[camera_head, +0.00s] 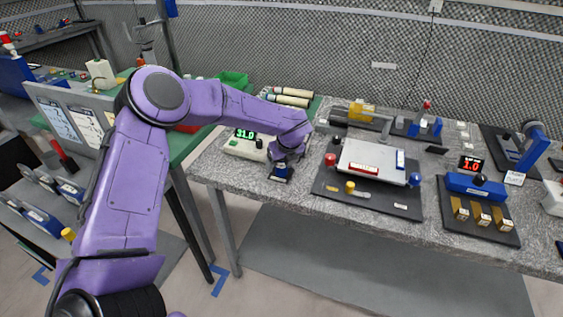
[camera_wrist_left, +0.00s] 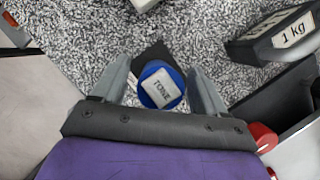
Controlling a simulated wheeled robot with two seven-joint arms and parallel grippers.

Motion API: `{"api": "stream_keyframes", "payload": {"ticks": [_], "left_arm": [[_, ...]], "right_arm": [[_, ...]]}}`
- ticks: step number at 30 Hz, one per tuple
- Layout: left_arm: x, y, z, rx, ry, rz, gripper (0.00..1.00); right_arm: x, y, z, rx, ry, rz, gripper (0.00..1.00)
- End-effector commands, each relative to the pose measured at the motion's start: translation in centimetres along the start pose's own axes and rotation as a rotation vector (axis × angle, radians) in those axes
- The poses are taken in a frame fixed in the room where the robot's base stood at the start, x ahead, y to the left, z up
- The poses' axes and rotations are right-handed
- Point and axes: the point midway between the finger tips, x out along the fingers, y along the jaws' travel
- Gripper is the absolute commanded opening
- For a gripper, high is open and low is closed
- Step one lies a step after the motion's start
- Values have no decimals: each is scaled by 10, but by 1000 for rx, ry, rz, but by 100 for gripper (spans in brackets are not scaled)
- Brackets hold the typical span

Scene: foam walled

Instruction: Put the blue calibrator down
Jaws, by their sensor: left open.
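The blue calibrator (camera_wrist_left: 162,86), a round blue piece with a white label reading "TONE", stands on a small dark base (camera_wrist_left: 153,58) on the speckled grey bench. In the left wrist view it sits between the two fingers of my left gripper (camera_wrist_left: 160,92), which is open, with a gap on each side. In the head view my left gripper (camera_head: 284,158) points down at the bench, and the calibrator (camera_head: 281,171) shows just below it, small and partly hidden. My right gripper is not in view.
A meter with a green "31.0" readout (camera_head: 244,134) stands left of the gripper. A dark mat with a silver plate (camera_head: 370,160) lies to the right. A "1 kg" block (camera_wrist_left: 285,35) is near in the wrist view.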

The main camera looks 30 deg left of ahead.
Motion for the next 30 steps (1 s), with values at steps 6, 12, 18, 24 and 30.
{"api": "stream_keyframes", "payload": {"ticks": [6,12,18,24,30], "left_arm": [[-45,-1,1,-1,-3,-5,73],[-95,0,0,-1,-2,-3,73],[-120,0,0,0,-1,-1,73],[-122,0,1,0,0,0,73],[-122,0,1,0,0,0,73]], "right_arm": [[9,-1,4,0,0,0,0],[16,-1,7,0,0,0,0],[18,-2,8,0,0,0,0],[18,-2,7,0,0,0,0],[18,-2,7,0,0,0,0]]}}
